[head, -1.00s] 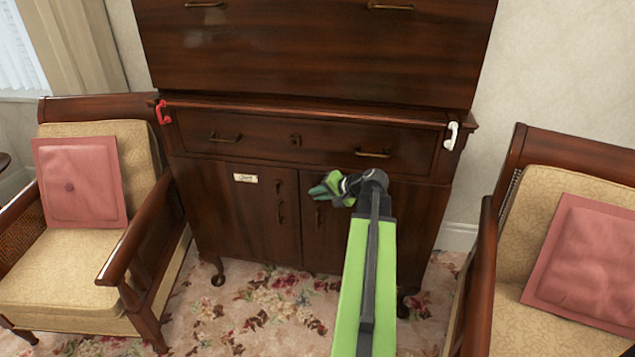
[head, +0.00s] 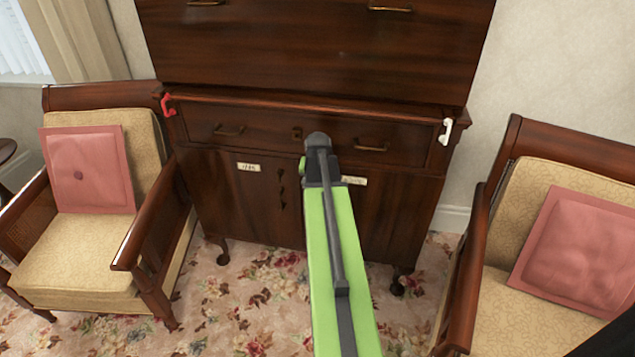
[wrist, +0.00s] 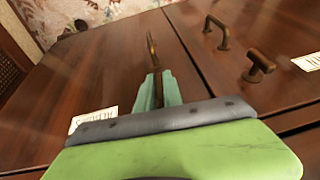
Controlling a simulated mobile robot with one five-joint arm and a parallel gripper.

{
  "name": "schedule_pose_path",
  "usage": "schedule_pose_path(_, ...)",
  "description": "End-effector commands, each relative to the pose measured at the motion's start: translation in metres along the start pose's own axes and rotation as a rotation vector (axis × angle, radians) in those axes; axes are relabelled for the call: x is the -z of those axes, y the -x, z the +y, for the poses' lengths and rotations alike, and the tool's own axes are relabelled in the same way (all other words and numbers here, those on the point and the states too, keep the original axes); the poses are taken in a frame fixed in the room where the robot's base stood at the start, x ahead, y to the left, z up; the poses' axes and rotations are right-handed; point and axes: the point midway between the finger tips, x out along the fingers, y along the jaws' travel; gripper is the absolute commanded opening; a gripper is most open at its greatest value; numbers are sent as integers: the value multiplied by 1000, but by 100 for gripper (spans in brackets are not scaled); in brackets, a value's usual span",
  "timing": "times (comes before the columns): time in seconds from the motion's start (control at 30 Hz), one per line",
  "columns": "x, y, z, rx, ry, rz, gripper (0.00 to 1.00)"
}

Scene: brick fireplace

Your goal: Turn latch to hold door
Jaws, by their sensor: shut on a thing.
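The dark wooden cabinet has two lower doors, left (head: 235,205) and right (head: 375,225), both looking closed. In the wrist view the scene is upside down. There my gripper (wrist: 158,80) has its teal fingers closed around a slim bronze fitting (wrist: 152,48) on the right door. Most of this fitting is hidden between the fingers; I cannot tell whether it is the latch or a handle. On the left door, near the seam, are a bronze bar handle (wrist: 216,31) and a small bronze turn latch (wrist: 258,67). In the head view my arm hides the gripper.
A cream label (head: 248,167) is on the left door and another (head: 353,180) on the right door. A drawer (head: 265,133) is above. A red hook (head: 167,104) and white hook (head: 446,131) are at the sides. Armchairs with pink cushions (head: 88,168) (head: 578,250) flank the cabinet.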

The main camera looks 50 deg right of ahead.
Motion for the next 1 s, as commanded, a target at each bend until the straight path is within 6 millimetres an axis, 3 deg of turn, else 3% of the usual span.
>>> schedule_pose_path(0.73, 0, 1, 5, -95, 34, -5, 0)
schedule_pose_path(0.77, 0, 1, 5, -95, 34, -5, 12)
schedule_pose_path(0.9, 0, 1, 4, -93, 34, -4, 30)
schedule_pose_path(1.0, 0, 1, 3, -91, 34, -3, 33)
